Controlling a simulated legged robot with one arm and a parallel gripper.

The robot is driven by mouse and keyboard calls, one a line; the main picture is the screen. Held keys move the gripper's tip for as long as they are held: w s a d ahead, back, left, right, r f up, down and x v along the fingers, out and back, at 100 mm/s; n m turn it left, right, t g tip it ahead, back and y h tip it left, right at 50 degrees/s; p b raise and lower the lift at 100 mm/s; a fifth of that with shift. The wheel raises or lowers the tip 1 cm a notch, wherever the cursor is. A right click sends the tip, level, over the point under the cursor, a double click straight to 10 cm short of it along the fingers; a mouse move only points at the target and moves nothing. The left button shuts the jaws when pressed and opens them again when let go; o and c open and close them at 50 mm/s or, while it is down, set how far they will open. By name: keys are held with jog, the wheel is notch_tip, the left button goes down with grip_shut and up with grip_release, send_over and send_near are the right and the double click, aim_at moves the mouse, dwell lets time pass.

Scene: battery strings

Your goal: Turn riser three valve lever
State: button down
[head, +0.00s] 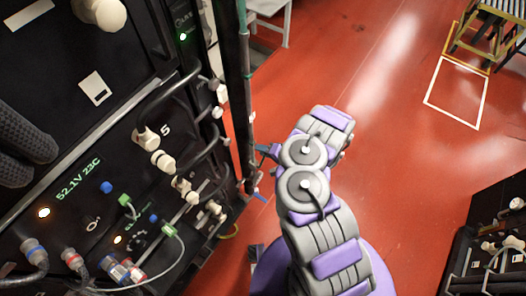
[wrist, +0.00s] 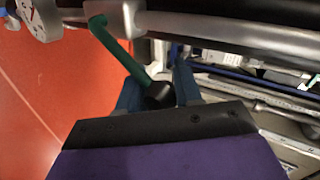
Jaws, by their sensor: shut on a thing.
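The valve lever (wrist: 118,48) is a green bar in the wrist view. It runs from a pale grey valve body (wrist: 128,18) at the top down to a dark end between my fingers. My gripper (wrist: 158,88) has one blue finger on each side of that dark end and is shut on it. In the head view my gripper (head: 264,153) reaches toward the dark upright pipes, and the lever cannot be made out there. No riser number is readable.
A dark battery rack (head: 90,150) with cables and connectors fills the left of the head view. A dark vertical pipe (head: 236,85) stands beside it. A round gauge (wrist: 38,14) is near the valve. Red floor (head: 400,170) is open at right, with another rack (head: 490,240) at lower right.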

jog(key=shift+s+a+f, duration=0.1)
jog(key=shift+s+f, duration=0.1)
jog(key=shift+s, duration=0.2)
jog(key=c, duration=1.2)
grip_release()
jog(key=o, duration=0.4)
jog(key=shift+w, duration=0.1)
jog(key=shift+r, duration=0.1)
jog(key=shift+w, duration=0.1)
jog(key=shift+s+d+r, duration=0.2)
jog(key=shift+d+r, duration=0.15)
jog(key=shift+p+v, duration=3.25)
jog(key=shift+v, duration=4.9)
